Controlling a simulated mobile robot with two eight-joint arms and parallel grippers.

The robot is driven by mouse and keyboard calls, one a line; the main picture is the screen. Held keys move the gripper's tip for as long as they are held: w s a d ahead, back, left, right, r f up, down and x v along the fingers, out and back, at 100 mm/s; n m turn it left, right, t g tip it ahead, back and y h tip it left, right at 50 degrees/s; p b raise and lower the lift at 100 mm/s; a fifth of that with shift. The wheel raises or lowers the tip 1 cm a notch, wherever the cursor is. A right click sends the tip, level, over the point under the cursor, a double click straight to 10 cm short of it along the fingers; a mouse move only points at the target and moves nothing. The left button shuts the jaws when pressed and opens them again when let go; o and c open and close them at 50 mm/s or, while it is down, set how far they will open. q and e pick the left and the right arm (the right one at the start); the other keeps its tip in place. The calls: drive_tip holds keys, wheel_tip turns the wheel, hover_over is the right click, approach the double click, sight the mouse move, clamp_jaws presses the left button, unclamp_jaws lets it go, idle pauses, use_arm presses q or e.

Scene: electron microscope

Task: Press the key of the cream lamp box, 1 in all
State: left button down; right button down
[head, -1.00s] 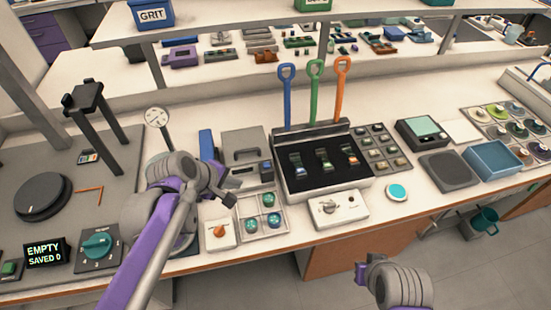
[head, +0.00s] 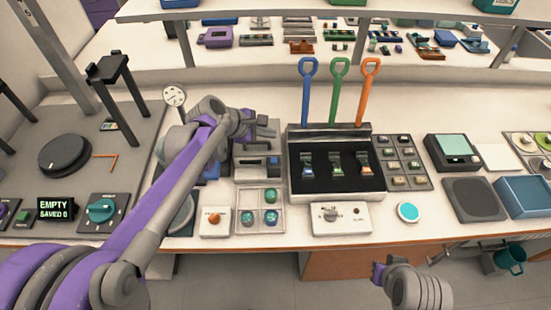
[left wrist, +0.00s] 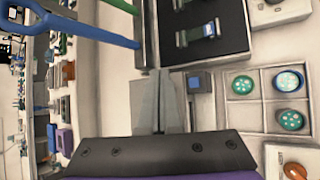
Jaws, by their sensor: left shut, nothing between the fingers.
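Two cream boxes stand near the front edge in the head view. One (head: 341,218) has a grey knob and a small red spot at its right. The other (head: 215,222) has an orange knob, which also shows at the lower right of the left wrist view (left wrist: 295,171). I cannot tell which is the lamp box. My left gripper (head: 273,128) is shut and empty, over the bench behind both boxes and left of the black tray. Its closed fingers (left wrist: 158,112) show in the left wrist view. Only part of my right arm shows.
The black tray (head: 300,193) stands right of the left gripper, with blue, green and orange upright handles (head: 339,95) behind. A divided tray (head: 246,216) with round green pieces sits between the cream boxes. A grey block with a blue square (left wrist: 193,82) lies near the fingers.

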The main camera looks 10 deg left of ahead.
use_arm(q)
drive_tip(key=shift+f, duration=0.15)
drive_tip(key=b, duration=0.5)
hover_over(276, 157)
drive_tip(key=s+a, duration=0.1)
drive_tip(key=s, duration=0.1)
drive_tip(key=f, duration=0.7)
drive_tip(key=shift+a+f, duration=0.2)
drive_tip(key=shift+f, duration=0.1)
drive_tip(key=shift+f+b, duration=0.45)
drive_tip(key=shift+f, duration=0.05)
drive_tip(key=shift+f, duration=0.15)
idle(0.5)
drive_tip(key=shift+f+b, duration=0.25)
drive_tip(key=shift+b, duration=0.05)
drive_tip(key=shift+f+b, duration=0.3)
drive_tip(key=shift+f, duration=0.15)
idle(0.6)
drive_tip(key=shift+r, duration=0.1)
drive_tip(key=shift+r+p, duration=0.65)
drive_tip(key=shift+r, duration=0.1)
